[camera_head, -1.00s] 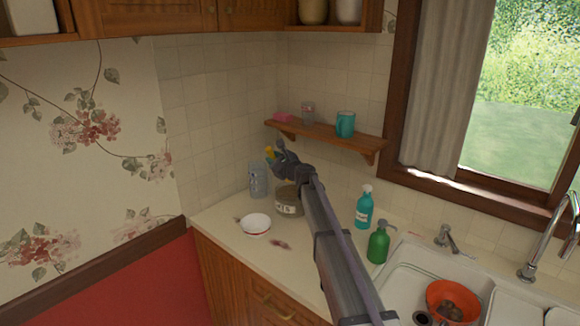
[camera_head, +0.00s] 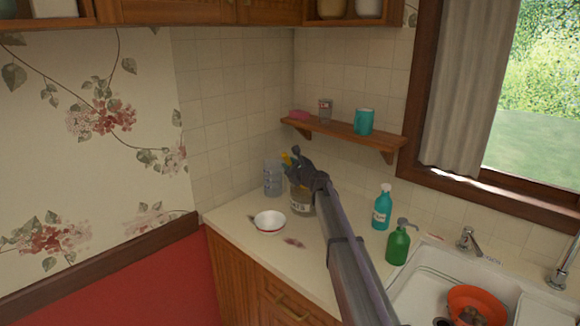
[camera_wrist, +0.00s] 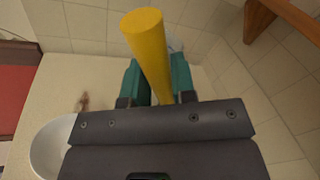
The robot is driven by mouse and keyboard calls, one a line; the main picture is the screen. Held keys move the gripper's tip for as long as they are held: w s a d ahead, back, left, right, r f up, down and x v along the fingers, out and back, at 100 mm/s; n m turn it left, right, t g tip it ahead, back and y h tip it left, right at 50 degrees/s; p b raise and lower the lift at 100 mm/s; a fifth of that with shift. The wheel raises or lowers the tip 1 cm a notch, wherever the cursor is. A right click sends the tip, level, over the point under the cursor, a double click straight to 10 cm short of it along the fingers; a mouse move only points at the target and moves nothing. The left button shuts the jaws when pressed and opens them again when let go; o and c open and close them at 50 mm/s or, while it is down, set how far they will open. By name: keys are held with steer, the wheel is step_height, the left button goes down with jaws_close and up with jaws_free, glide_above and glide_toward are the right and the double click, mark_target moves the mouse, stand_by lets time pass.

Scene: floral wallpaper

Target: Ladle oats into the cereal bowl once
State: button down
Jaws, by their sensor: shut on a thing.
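My gripper (camera_head: 292,162) is shut on the yellow handle of the ladle (camera_wrist: 150,50); the handle shows between the teal finger pads in the wrist view. The ladle's lower end is hidden, so I cannot tell whether it is inside the jar. The labelled oats jar (camera_head: 301,205) stands on the counter just below my gripper, partly covered by my arm. The white cereal bowl (camera_head: 270,222) with a red band stands to the left and in front of the jar. Its rim also shows at the lower left of the wrist view (camera_wrist: 45,152). I cannot see any oats in it.
A clear ribbed container (camera_head: 273,178) stands behind the bowl, left of the jar. A teal spray bottle (camera_head: 382,208) and a green soap pump (camera_head: 398,245) stand to the right, before the sink. A wooden shelf (camera_head: 345,132) juts out above the counter. Dark stains mark the counter.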

step_height(320, 180, down, 7)
steer(key=b, duration=0.6)
stand_by(1.1)
step_height(320, 180, up, 10)
steer(key=p, duration=1)
steer(key=shift+a+f, duration=0.1)
